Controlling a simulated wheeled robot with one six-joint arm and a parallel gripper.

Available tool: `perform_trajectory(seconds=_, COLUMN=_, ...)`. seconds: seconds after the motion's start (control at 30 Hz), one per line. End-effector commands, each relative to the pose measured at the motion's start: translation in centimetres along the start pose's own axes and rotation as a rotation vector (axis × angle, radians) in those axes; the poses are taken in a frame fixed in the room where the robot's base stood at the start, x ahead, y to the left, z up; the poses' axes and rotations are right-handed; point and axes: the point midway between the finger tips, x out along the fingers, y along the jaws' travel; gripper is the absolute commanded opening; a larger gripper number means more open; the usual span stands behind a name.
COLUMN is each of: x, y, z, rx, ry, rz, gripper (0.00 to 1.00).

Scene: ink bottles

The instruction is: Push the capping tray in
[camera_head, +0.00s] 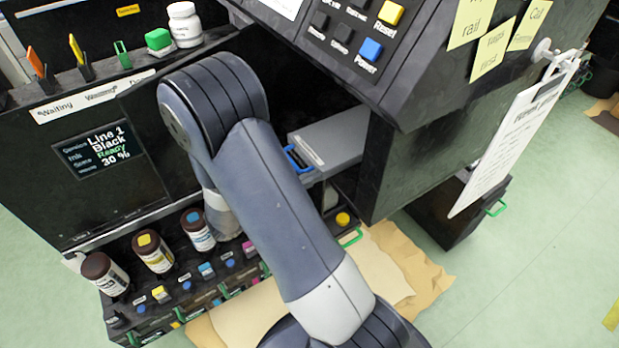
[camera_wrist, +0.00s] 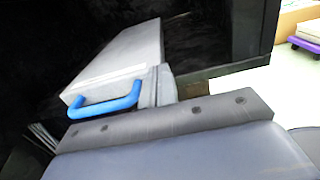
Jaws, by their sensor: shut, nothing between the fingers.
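The capping tray is a flat grey slab (camera_head: 335,143) with a pale label strip and a blue handle (camera_head: 298,160) at its front. In the head view it shows in the dark machine opening, right of my arm. In the wrist view the tray (camera_wrist: 130,52) and its blue handle (camera_wrist: 105,105) show close up. My gripper (camera_wrist: 158,82) is shut and empty, its fingers close to the tray's front just right of the handle. I cannot tell whether they touch. In the head view my arm hides the gripper.
A dark control panel with yellow and blue buttons (camera_head: 371,50) overhangs the tray. Brown-capped bottles (camera_head: 154,252) stand in a row on a lower shelf left of my arm. A clipboard (camera_head: 515,135) hangs at the right.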

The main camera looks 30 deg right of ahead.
Motion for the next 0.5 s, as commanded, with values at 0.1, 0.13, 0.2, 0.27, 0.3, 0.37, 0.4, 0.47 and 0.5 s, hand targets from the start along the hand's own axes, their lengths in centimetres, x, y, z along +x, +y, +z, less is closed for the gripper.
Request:
perform_trajectory(seconds=0.1, x=1.1, y=-0.1, z=0.1, rx=-0.002, ry=-0.001, rz=-0.005, gripper=0.0)
perform_trajectory(seconds=0.13, x=1.6, y=-0.1, z=0.2, rx=-0.002, ry=-0.002, rz=-0.005, gripper=0.0)
perform_trajectory(seconds=0.2, x=2.9, y=-0.1, z=0.2, rx=-0.002, ry=0.0, rz=-0.006, gripper=0.0)
perform_trajectory(seconds=0.27, x=4.1, y=-0.1, z=0.2, rx=-0.001, ry=-0.001, rz=-0.007, gripper=0.0)
perform_trajectory(seconds=0.3, x=4.8, y=-0.1, z=0.2, rx=-0.001, ry=0.0, rz=-0.008, gripper=0.0)
perform_trajectory(seconds=0.37, x=6.0, y=-0.1, z=0.1, rx=-0.001, ry=0.0, rz=-0.007, gripper=0.0)
perform_trajectory(seconds=0.4, x=6.7, y=-0.1, z=0.1, rx=-0.001, ry=0.0, rz=-0.008, gripper=0.0)
perform_trajectory(seconds=0.47, x=7.7, y=-0.1, z=0.1, rx=-0.001, ry=0.0, rz=-0.007, gripper=0.0)
perform_trajectory(seconds=0.5, x=8.3, y=-0.1, z=0.1, rx=0.0, ry=0.0, rz=-0.006, gripper=0.0)
